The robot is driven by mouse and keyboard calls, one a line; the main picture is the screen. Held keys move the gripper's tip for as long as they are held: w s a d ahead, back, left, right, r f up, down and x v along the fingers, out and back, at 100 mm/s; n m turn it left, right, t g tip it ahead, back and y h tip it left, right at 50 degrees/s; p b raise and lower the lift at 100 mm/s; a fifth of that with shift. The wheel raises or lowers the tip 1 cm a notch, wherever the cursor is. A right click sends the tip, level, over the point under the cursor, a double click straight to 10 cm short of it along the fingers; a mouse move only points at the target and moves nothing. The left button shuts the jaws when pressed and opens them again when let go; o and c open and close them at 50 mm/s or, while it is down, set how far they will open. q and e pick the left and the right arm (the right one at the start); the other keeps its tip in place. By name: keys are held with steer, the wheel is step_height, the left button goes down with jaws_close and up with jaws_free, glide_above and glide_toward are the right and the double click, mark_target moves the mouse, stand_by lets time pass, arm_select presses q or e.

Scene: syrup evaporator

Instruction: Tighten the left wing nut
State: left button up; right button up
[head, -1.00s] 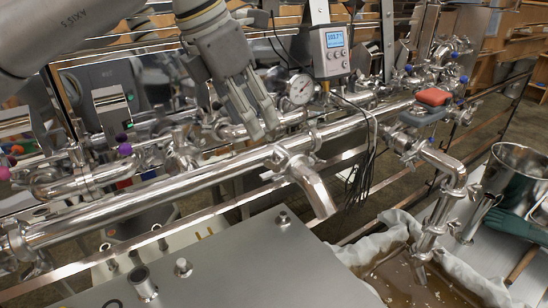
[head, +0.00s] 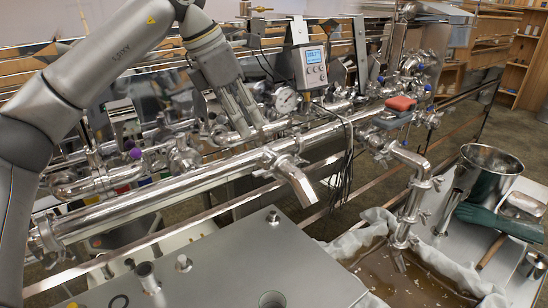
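A long shiny steel pipe (head: 170,185) runs across the view, with clamp fittings along it. One clamp (head: 268,158) sits by the short angled spout (head: 297,182); another (head: 45,235) is at the pipe's left end, and a third (head: 383,150) is to the right by the bent drain pipe. Wing nuts on these clamps are too small to make out clearly. My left gripper (head: 250,131) points down over the pipework, just above and behind the middle clamp in the picture. Its two fingers are apart, with nothing visible between them. My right gripper is not in view.
A digital meter (head: 312,66) and a round gauge (head: 286,99) stand close right of my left gripper. A red-topped item (head: 400,103) sits on the pipework. At right are a cloth-lined tub of liquid (head: 385,275), a steel pail (head: 488,172) and green gloves (head: 495,222).

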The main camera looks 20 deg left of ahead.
mark_target(267, 163)
arm_select(q)
steer(key=x, duration=0.2)
steer(key=w+p+x, duration=0.1)
steer(key=x, duration=0.2)
steer(key=p+x, duration=0.1)
steer(key=x, duration=0.2)
steer(key=shift+w+a+f, duration=0.1)
steer(key=shift+w+a, duration=0.2)
steer(key=x, duration=0.2)
steer(key=shift+d+f, duration=0.15)
steer(key=shift+f, duration=0.25)
steer(key=shift+s, duration=0.1)
steer(key=shift+c, duration=0.4)
jaws_close()
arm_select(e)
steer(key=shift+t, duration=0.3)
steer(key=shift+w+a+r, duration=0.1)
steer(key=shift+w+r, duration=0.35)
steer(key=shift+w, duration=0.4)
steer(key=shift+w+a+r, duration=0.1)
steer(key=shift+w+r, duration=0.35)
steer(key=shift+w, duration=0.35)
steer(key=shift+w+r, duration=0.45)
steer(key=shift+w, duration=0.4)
